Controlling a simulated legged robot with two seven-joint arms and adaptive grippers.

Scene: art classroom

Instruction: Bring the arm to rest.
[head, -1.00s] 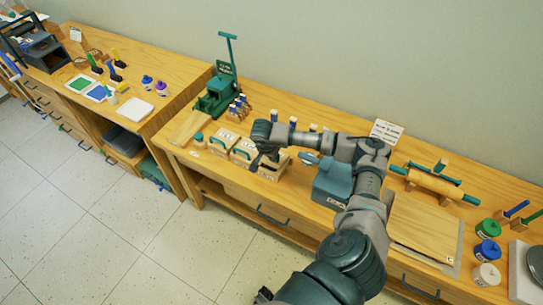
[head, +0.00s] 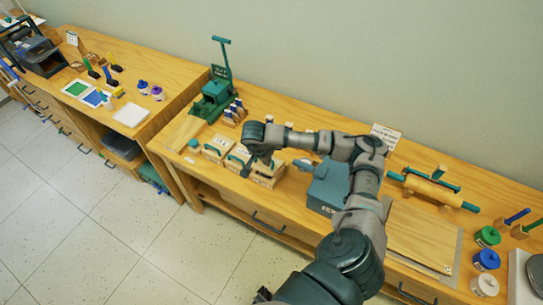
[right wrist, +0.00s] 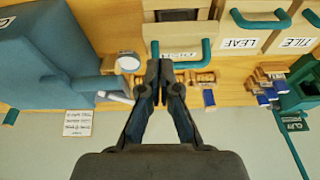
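My right arm (head: 345,195) comes in from the bottom of the head view and reaches left over the wooden workbench. My right gripper (head: 248,166) points down beside the teal-handled box at the end of a row. In the right wrist view, its two fingers (right wrist: 163,75) come together at the tips, with no object visible between them. That box (right wrist: 170,22) has a dark interior showing, and its teal handle (right wrist: 190,48) lies just behind the fingertips. I cannot tell whether they touch. My left gripper does not show.
A blue-grey box (head: 325,188) stands close under my forearm. Boxes labelled LEAF (right wrist: 240,42) and TILE (right wrist: 296,42) are alongside. A green press (head: 213,97) stands farther back. A roller (head: 432,188), a board (head: 420,238) and several jars are at right. The floor in front is clear.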

